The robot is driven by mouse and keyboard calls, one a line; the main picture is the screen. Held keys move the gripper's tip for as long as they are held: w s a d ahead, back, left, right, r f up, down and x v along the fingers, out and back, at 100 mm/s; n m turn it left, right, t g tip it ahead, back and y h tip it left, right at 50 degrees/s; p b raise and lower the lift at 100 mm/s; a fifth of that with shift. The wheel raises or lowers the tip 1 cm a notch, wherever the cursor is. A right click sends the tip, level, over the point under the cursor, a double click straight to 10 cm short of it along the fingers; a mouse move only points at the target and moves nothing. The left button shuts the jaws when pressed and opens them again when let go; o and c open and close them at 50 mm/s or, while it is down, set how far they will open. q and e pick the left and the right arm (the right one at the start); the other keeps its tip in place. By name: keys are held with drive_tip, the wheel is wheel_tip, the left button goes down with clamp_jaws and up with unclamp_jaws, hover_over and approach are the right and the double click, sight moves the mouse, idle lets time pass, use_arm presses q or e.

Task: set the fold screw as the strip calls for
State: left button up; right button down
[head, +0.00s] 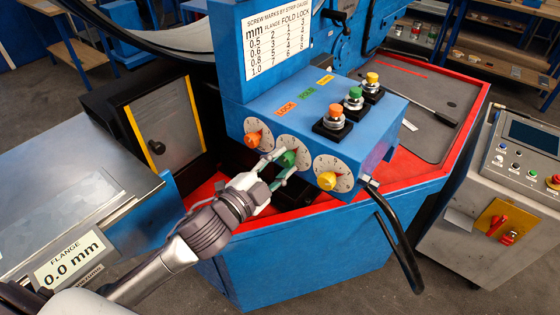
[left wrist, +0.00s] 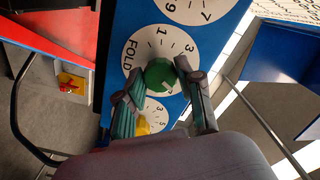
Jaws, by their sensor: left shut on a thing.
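The fold screw is a green knob (head: 288,159) at the middle of a white numbered dial on the blue machine's front. It also shows in the left wrist view (left wrist: 159,74), on the dial marked FOLD. My left gripper (head: 279,165) is shut on this knob, one finger on each side; the fingers also show in the left wrist view (left wrist: 152,82). The knob's pointer setting cannot be read. The gauge chart (head: 280,38) headed "screw marks by strip gauge" stands above, with rows from 0.5 to 1.0 mm. My right gripper is not in view.
An orange knob (head: 252,139) and a yellow knob (head: 327,180) flank the green one. Orange, green and yellow push buttons (head: 355,97) stand on the box top. A black bent handle (head: 400,245) hangs at right. A sign (head: 70,262) reads FLANGE 0.0 mm.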

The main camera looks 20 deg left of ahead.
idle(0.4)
use_arm(q)
drive_tip(key=o, duration=1.2)
drive_tip(key=shift+c, duration=0.2)
drive_tip(key=v, duration=1.2)
